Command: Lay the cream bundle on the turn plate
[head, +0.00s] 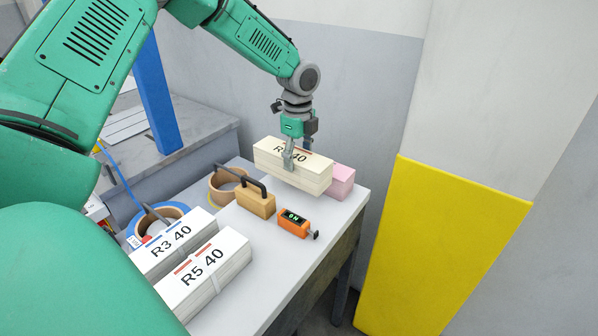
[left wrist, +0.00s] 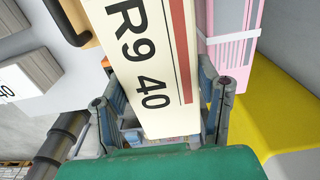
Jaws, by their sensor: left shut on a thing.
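The cream bundle (head: 315,176) is a thick paper stack marked R9 40 with a reddish stripe. My left gripper (head: 289,160) reaches down from above with its fingers shut on the bundle's sides. The bundle is at the far end of the light table, in front of a pink bundle (head: 342,181). I cannot tell whether it touches the surface under it. In the left wrist view the cream bundle (left wrist: 155,60) lies between both fingers of the left gripper (left wrist: 160,105). I cannot make out a turn plate; the bundle may hide it. My right gripper is not in view.
White bundles R3 40 (head: 172,243) and R5 40 (head: 207,278) lie at the near left. A wooden block with a dark handle (head: 257,203) and an orange device (head: 294,223) stand mid-table. Tape rolls (head: 224,187) are left. A yellow panel (head: 430,250) is on the right.

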